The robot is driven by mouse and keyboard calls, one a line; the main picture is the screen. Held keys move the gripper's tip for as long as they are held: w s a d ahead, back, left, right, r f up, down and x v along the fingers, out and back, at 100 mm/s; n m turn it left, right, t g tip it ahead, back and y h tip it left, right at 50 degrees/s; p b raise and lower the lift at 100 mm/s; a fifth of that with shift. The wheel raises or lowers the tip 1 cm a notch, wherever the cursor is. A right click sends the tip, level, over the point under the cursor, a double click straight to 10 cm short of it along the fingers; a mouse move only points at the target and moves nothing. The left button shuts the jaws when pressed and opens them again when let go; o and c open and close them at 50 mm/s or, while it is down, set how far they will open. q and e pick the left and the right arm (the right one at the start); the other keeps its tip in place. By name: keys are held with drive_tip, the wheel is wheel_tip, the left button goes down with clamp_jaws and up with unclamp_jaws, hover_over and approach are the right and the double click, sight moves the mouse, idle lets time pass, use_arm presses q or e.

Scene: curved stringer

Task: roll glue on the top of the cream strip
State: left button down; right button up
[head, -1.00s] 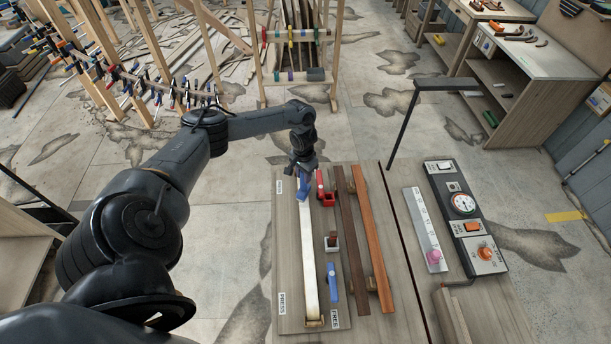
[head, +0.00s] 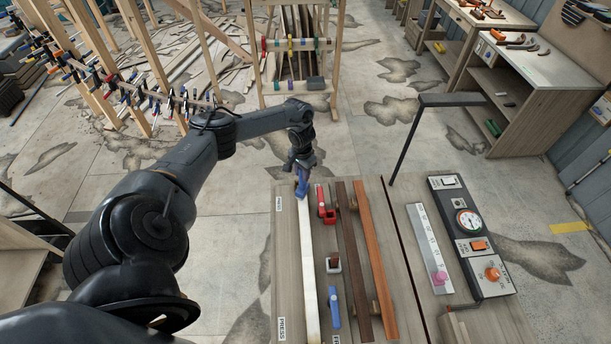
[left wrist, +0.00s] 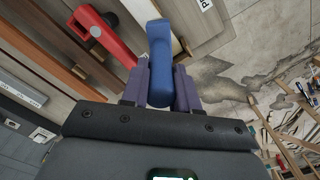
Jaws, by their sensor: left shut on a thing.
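The cream strip (head: 308,265) lies lengthwise on the work board at the left of the bench in the head view. My left gripper (head: 301,172) is over the far end of the strip. It is shut on a blue-handled tool (head: 302,187), which also fills the middle of the left wrist view (left wrist: 160,60) between the finger pads. The tool's lower end is at or just above the strip's far end; I cannot tell if it touches. Whether glue is on the strip cannot be made out. My right gripper is not in view.
A dark strip (head: 353,260) and a reddish strip (head: 375,260) run alongside. A control panel (head: 468,230) stands further right.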

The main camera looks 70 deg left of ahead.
use_arm(q)
drive_tip(key=shift+w+a+b, duration=0.2)
drive_tip(key=shift+a+b, duration=0.1)
drive_tip(key=shift+a, duration=0.45)
wheel_tip(320, 180, up, 4)
drive_tip(key=p, duration=0.4)
drive_tip(key=shift+d, duration=0.1)
wheel_tip(320, 180, up, 4)
drive_tip(key=p, duration=0.4)
